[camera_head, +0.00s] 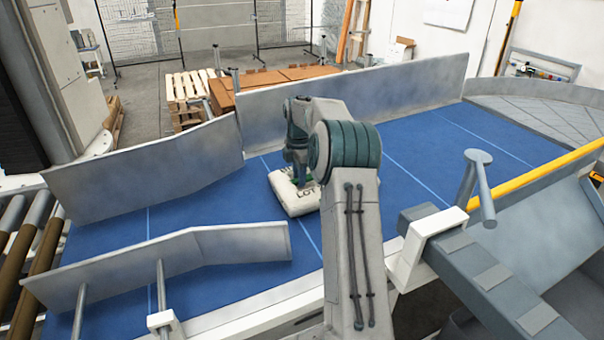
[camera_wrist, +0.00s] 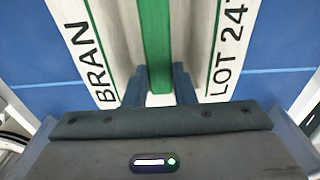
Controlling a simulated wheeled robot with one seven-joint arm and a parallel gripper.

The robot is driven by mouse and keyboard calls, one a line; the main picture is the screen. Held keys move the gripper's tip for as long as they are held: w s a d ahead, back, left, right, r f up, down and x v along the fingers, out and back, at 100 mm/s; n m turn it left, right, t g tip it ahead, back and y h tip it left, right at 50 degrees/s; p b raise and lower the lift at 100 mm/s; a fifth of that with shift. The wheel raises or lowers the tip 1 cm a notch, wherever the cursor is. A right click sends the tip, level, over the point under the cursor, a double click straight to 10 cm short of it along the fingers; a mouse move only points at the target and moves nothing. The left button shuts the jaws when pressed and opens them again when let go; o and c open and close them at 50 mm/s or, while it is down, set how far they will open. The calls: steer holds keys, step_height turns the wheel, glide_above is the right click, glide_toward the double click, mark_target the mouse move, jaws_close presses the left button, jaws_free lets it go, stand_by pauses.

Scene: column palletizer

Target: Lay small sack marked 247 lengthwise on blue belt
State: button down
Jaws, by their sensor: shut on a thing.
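The small sack (camera_head: 291,197) is white with dark print and sits low over the blue belt, partly hidden behind my arm in the head view. In the wrist view the sack (camera_wrist: 105,30) shows a green band down its middle, "BRAN" at left and "LOT 247" at right, its last digit partly cut off. My gripper (camera_wrist: 160,88) is shut on the sack, its two fingers at the green band. The blue belt (camera_head: 210,205) spreads around and below the sack. I cannot tell whether the sack touches the belt.
Grey guide plates stand along the belt's far edge (camera_head: 355,100) and near left edge (camera_head: 200,258). Rollers (camera_head: 25,250) lie at the left end. A yellow rail (camera_head: 535,183) and a grey post (camera_head: 478,185) stand at right. Free belt lies on both sides of the sack.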

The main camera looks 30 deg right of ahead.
steer(key=shift+w+r, duration=0.15)
steer(key=shift+w, duration=0.3)
steer(key=c, duration=1.1)
jaws_free()
steer(key=shift+s+r, duration=0.1)
steer(key=shift+r, duration=4.8)
